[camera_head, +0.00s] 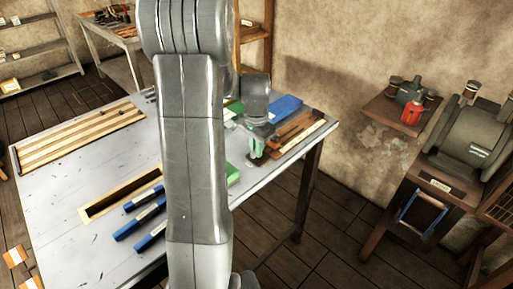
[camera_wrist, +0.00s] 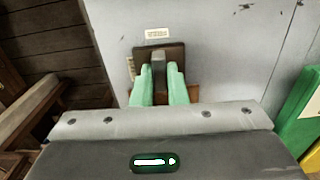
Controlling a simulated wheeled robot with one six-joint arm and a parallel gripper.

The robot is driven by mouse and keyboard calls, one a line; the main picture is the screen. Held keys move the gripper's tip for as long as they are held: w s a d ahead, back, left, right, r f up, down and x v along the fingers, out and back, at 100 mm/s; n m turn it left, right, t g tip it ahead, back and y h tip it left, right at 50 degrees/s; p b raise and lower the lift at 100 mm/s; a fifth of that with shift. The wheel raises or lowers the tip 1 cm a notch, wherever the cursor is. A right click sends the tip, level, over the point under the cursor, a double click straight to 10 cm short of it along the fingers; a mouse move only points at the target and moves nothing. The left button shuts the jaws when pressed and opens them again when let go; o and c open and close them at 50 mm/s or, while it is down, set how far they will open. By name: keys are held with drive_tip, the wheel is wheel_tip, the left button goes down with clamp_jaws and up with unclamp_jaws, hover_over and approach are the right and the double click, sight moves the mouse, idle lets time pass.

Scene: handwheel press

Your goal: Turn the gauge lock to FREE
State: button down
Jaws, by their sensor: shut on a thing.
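In the wrist view, a dark brown block (camera_wrist: 141,58) with an upright grey lever (camera_wrist: 158,62) sits on the grey table top; I take it for the gauge lock. A small pale label (camera_wrist: 158,33) lies just beyond it, its lettering too small to read surely. My gripper (camera_wrist: 159,76) has pale green fingers on both sides of the lever and is shut on it.
The grey table (camera_head: 75,215) carries blue bars (camera_head: 148,214), a wooden slatted rack (camera_head: 80,138), a green block (camera_head: 233,174) and a blue item (camera_head: 283,107) close to my gripper. A drum-shaped machine (camera_head: 470,140) and a wall shelf (camera_head: 385,112) with a red container stand at right.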

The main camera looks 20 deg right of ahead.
drive_tip(key=c, duration=1.4)
unclamp_jaws()
drive_tip(key=shift+c, duration=0.2)
drive_tip(key=shift+r, duration=0.1)
wheel_tip(320, 180, up, 14)
drive_tip(key=shift+f, duration=0.35)
wheel_tip(320, 180, down, 14)
drive_tip(key=shift+r, duration=0.2)
